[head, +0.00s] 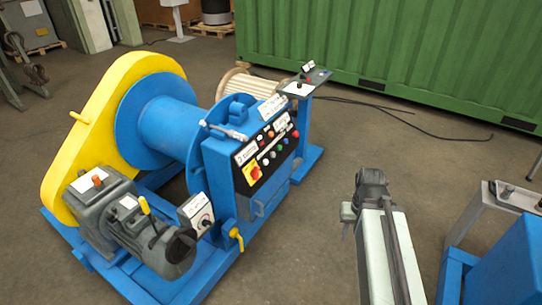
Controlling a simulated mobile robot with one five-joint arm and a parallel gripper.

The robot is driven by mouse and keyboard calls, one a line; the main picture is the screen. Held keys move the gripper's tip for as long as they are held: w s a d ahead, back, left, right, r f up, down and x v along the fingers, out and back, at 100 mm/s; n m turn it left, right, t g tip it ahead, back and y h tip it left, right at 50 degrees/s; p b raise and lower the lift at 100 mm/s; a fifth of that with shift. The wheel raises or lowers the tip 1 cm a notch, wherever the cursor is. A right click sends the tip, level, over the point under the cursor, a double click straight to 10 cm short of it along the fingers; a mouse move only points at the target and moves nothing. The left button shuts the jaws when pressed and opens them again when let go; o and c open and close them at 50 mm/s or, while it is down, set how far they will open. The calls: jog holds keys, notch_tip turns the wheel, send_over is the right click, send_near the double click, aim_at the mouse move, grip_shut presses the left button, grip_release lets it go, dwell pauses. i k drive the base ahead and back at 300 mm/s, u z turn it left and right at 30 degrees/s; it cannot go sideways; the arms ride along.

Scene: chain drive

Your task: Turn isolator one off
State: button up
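A blue winch machine with a yellow chain guard (92,128) stands left of centre. Its control panel (267,152) carries coloured buttons, labels and a red-on-yellow rotary switch (255,173) at the lower left. A small light box with a dark round knob (197,214) sits below and left of the panel. The labels are too small to read, so I cannot tell which switch is isolator one or its setting. My gripper (362,190) is at the far end of my pale arm, right of the machine and apart from it; its fingers cannot be made out.
A grey motor (160,243) and a yellow-handled valve (237,237) stick out at the machine's front. A small stand (306,82) is behind the panel. A blue frame (505,268) stands at the lower right. Open floor (335,150) lies between machine and arm.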

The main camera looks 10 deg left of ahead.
aim_at(255, 173)
jog(key=i, duration=1.15)
jog(key=u, duration=1)
